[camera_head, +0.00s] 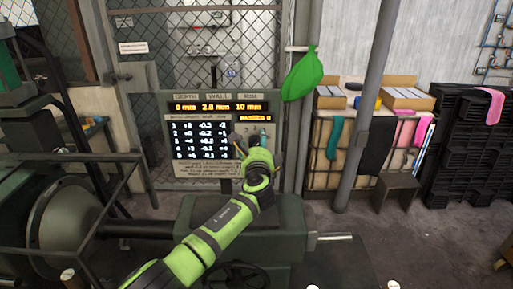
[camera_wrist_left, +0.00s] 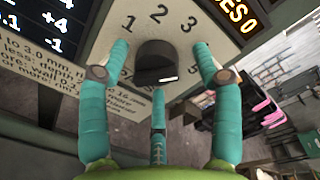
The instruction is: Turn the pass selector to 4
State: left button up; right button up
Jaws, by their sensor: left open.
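The pass selector (camera_wrist_left: 155,60) is a dark round knob on a pale panel face in the left wrist view. Digits 1, 2, 3 and 5 are readable around it; the spot between 3 and 5 is covered by a finger. A white mark on the knob sits at its lower right, toward the 5 side. My left gripper (camera_wrist_left: 160,65) is open, its teal fingers spread left, right and below the knob, with gaps showing. In the head view my left gripper (camera_head: 252,140) is at the right side of the display panel (camera_head: 221,173) and hides the knob. My right gripper is not in view.
The panel's orange readout (camera_head: 256,118) shows PASSES 0. A mesh fence (camera_head: 160,65) stands behind. Green machinery (camera_head: 300,215) lies below the panel. Boxes and black crates (camera_head: 465,145) stand at the right.

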pick_arm(q)
jog(key=s, duration=1.2)
jog(key=shift+d+r, duration=0.15)
jog(key=shift+r, duration=0.3)
jog(key=shift+f, duration=0.1)
